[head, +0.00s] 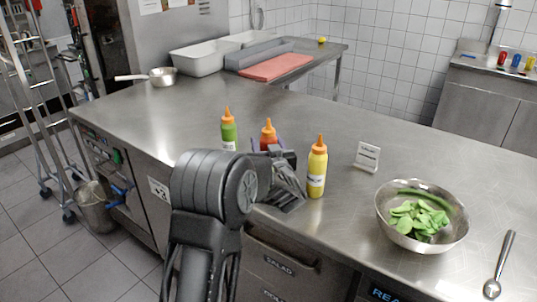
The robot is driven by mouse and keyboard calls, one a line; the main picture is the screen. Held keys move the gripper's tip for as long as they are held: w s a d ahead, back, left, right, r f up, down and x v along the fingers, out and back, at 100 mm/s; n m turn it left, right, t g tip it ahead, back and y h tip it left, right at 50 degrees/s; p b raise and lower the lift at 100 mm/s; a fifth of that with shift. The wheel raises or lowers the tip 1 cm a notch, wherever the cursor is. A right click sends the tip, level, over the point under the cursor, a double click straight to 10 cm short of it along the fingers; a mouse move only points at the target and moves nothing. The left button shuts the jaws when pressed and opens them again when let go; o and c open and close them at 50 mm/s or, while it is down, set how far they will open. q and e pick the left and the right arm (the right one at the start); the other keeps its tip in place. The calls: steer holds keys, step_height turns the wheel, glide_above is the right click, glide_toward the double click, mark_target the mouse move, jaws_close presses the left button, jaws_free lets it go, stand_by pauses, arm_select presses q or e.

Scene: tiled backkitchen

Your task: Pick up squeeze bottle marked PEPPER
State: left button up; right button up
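Three squeeze bottles with orange caps stand upright on the steel counter (345,140): a green one (228,131), a red one (268,134) and a yellow one (317,172). The green and yellow bottles show pale labels, but I cannot read them, so I cannot tell which is marked PEPPER. My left gripper (290,196) is at the counter's front edge, in front of the red bottle and left of the yellow one. It hides the red bottle's lower part. I cannot tell whether its fingers are open or touch a bottle. My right gripper is not in view.
A small white sign (367,157) stands right of the yellow bottle. A steel bowl with green leaves (391,222) and a spoon (499,264) are further right. A pan (163,77), white tubs (199,60) and a red board (277,67) lie at the back.

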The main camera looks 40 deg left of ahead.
arm_select(q)
steer(key=c, duration=0.5)
steer(key=shift+r, duration=0.15)
step_height(320, 180, up, 10)
steer(key=shift+f, duration=0.1)
stand_by(0.6)
steer(key=shift+o, duration=1)
steer(key=shift+c, duration=1.3)
